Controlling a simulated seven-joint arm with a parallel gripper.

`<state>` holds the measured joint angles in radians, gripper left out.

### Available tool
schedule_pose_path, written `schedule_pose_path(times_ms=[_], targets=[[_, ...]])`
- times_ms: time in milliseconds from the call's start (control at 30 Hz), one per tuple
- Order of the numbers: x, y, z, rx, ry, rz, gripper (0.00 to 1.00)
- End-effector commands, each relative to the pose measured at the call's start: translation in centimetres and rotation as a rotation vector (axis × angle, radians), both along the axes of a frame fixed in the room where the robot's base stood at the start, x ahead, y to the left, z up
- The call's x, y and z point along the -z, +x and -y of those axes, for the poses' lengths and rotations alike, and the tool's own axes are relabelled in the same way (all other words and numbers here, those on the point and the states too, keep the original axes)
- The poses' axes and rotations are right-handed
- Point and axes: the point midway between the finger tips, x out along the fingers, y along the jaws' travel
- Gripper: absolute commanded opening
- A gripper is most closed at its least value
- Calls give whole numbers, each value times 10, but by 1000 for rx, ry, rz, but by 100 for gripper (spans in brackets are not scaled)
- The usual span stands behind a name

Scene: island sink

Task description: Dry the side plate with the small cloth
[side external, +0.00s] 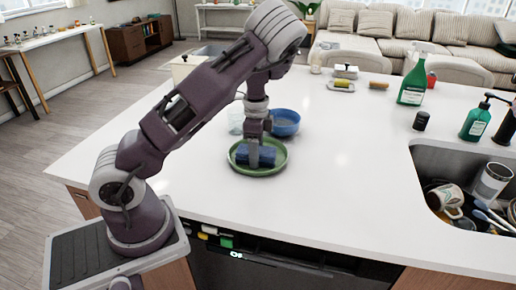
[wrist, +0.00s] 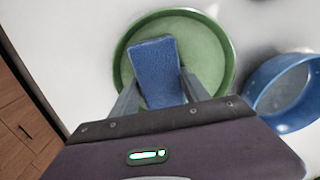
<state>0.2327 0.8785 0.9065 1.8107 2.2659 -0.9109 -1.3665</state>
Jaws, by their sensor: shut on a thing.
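The green side plate (side external: 283,166) lies flat on the white counter, and it also shows in the wrist view (wrist: 214,54). The small blue cloth (side external: 242,155) is folded into a block and sits over the inside of the plate. My gripper (side external: 259,160) points down over the plate, shut on the cloth. In the wrist view, the fingers (wrist: 158,93) stand on either side of the cloth (wrist: 156,68). The cloth looks to be at the plate's surface, but whether it touches is hard to tell.
A blue bowl (side external: 286,122) stands just behind the plate, also in the wrist view (wrist: 283,90). A sink (side external: 440,160) with mugs and utensils is at the right. Green bottles (side external: 412,88) and a dark jar (side external: 421,121) stand behind it. The counter right of the plate is clear.

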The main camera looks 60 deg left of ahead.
Motion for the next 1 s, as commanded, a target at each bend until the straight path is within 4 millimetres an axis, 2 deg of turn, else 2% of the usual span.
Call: schedule_pose_path(times_ms=[700,1000], targets=[[0,-46,47,1,-2,-1,10],[0,-25,24,1,0,0,10]])
